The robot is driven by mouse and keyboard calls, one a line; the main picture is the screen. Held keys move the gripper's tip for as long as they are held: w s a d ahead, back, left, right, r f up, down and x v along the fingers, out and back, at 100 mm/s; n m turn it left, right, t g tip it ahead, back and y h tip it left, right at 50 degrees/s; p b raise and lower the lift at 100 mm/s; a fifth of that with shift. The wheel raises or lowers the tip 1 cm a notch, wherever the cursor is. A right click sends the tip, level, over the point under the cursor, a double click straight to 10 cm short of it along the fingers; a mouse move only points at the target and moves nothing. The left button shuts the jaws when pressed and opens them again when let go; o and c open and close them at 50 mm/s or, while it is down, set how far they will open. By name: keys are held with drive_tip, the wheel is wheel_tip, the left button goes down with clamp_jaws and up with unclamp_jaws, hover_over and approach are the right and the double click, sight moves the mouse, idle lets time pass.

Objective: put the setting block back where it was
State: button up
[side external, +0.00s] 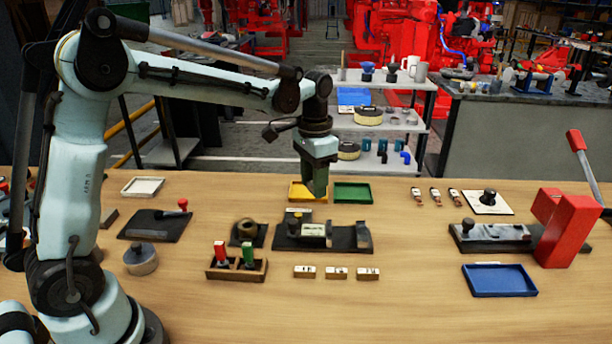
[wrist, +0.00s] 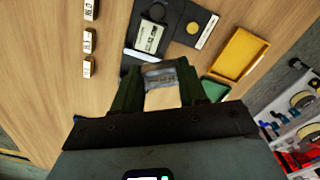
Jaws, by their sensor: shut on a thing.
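My gripper (side external: 316,190) hangs above the bench, behind and above the dark fixture (side external: 290,244). In the wrist view its two dark green fingers (wrist: 160,80) close on a grey metallic piece (wrist: 160,72), which I take for the setting block. It is mostly hidden by the fingers in the side view. The fixture carries a pale labelled part (side external: 313,230) and has a grey upright at its right end (side external: 363,238). Beside the fixture, the wrist view shows a black pad (wrist: 180,32) with a yellow disc and a white label strip.
A yellow tray (side external: 300,196) and a green tray (side external: 353,194) lie behind the fixture. Several small white marked blocks (side external: 337,273) lie in front. A wooden holder (side external: 236,268) with red and green pieces stands front left. A red lever press (side external: 568,228) stands right.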

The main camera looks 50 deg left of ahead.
drive_tip(key=a+n, duration=0.3)
drive_tip(key=a, duration=0.5)
hover_over(265, 198)
wheel_tip(265, 198, down, 7)
drive_tip(key=shift+s+d+f, duration=0.1)
drive_tip(key=shift+s+d, duration=0.05)
drive_tip(key=shift+f, duration=2.05)
drive_tip(key=shift+f, duration=0.15)
drive_tip(key=o, duration=1.2)
drive_tip(key=shift+o, duration=0.2)
